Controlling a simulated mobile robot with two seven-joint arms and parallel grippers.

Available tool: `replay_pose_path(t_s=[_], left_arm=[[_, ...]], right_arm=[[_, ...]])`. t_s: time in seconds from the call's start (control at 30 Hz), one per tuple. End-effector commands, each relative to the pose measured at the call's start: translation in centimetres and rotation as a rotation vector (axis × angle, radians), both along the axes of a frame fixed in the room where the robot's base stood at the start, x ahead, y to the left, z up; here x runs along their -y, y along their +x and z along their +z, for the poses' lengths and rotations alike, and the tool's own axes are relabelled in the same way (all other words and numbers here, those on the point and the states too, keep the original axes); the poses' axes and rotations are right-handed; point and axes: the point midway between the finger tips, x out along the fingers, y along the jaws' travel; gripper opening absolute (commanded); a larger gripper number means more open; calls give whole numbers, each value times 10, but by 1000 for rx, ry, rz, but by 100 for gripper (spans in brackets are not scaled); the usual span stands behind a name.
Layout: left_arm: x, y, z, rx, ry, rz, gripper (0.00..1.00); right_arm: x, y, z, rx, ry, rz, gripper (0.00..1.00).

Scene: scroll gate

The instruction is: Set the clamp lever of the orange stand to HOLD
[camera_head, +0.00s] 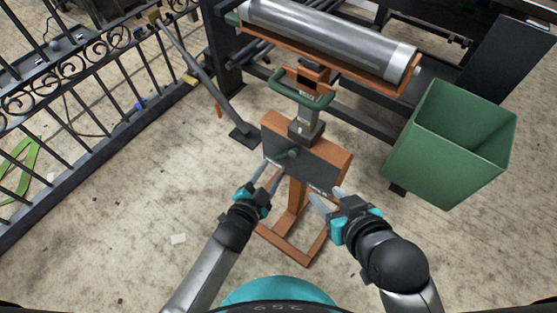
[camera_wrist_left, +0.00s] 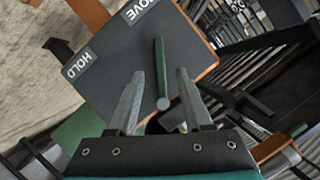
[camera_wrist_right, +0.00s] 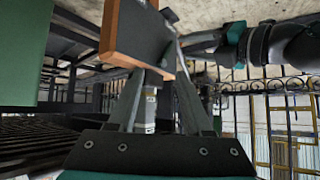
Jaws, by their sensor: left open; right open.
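In the left wrist view the panel bears a HOLD label (camera_wrist_left: 81,63) and a MOVE label (camera_wrist_left: 138,9). The green clamp lever (camera_wrist_left: 159,68) projects from the panel; its round grey end lies between the fingers. I cannot tell which label it is set to. My left gripper (camera_head: 270,174) is open around the lever, with no visible grip on it. My right gripper (camera_head: 325,200) is open and empty beside the panel's lower right edge.
A metal roller (camera_head: 330,38) lies in the orange cradle atop the stand, above a green handle (camera_head: 300,101). A green bin (camera_head: 445,150) stands to the right. A black railing (camera_head: 85,90) runs along the left. The floor at lower left is mostly clear.

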Motion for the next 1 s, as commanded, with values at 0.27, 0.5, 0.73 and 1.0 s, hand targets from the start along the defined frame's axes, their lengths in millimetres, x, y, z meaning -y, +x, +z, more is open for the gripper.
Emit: replay_pose_path(t_s=[0.27, 0.5, 0.73, 1.0], left_arm=[[7, 16, -7, 0, 0, 0, 50], [12, 28, -11, 1, 0, -1, 50], [17, 39, -15, 0, 1, 0, 50], [22, 51, -19, 0, -1, 0, 50]], right_arm=[[-19, 7, 1, 139, 77, 16, 50], [-32, 10, 8, 259, 145, 24, 50], [-43, 9, 15, 373, 215, 23, 50], [-51, 4, 25, 495, 291, 17, 50]])
